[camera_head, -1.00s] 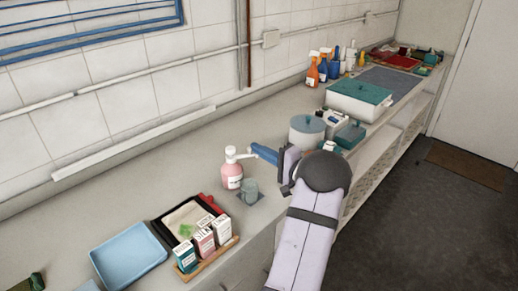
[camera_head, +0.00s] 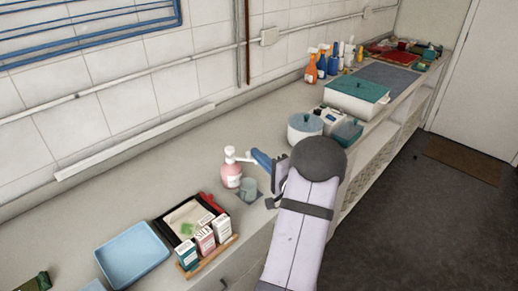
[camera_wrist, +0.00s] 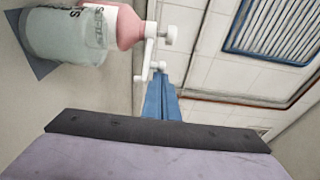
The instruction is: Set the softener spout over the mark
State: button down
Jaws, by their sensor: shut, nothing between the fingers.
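The softener bottle (camera_head: 231,175) is pink with a white pump head and stands upright on the counter. Its white spout (camera_head: 243,158) points right, towards my gripper. A grey-green translucent cup (camera_head: 249,187) stands beside the bottle on a dark square mark (camera_head: 256,197), which it partly covers. In the wrist view the bottle (camera_wrist: 128,27) shows behind the cup (camera_wrist: 62,36), and the spout (camera_wrist: 152,67) ends at my fingertips. My gripper (camera_head: 255,155) has blue fingers, shut and empty, right by the spout tip; I cannot tell whether they touch. The fingers also fill the wrist view's middle (camera_wrist: 159,82).
Small cartons (camera_head: 205,238) stand on a wooden tray at the front, near a light-blue tray (camera_head: 132,254). A white pot (camera_head: 305,130) and a teal-lidded box (camera_head: 357,97) stand behind my arm.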

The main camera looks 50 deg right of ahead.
jog(key=shift+s+a+f+p, duration=0.15)
jog(key=shift+a+p, duration=0.35)
jog(key=shift+a, duration=0.45)
jog(key=shift+s+a+p, duration=0.15)
jog(key=shift+a+p, duration=0.3)
jog(key=shift+a, duration=0.5)
jog(key=shift+s+a+f+p, duration=0.15)
jog(key=shift+a+p, duration=0.35)
jog(key=shift+a, duration=0.45)
jog(key=s+d, duration=0.3)
jog(key=d, duration=0.1)
jog(key=s+a+b, duration=0.2)
jog(key=s+a, duration=0.3)
jog(key=a, duration=0.2)
jog(key=shift+s+a+r+h, duration=0.15)
jog(key=shift+a+r+h, duration=0.15)
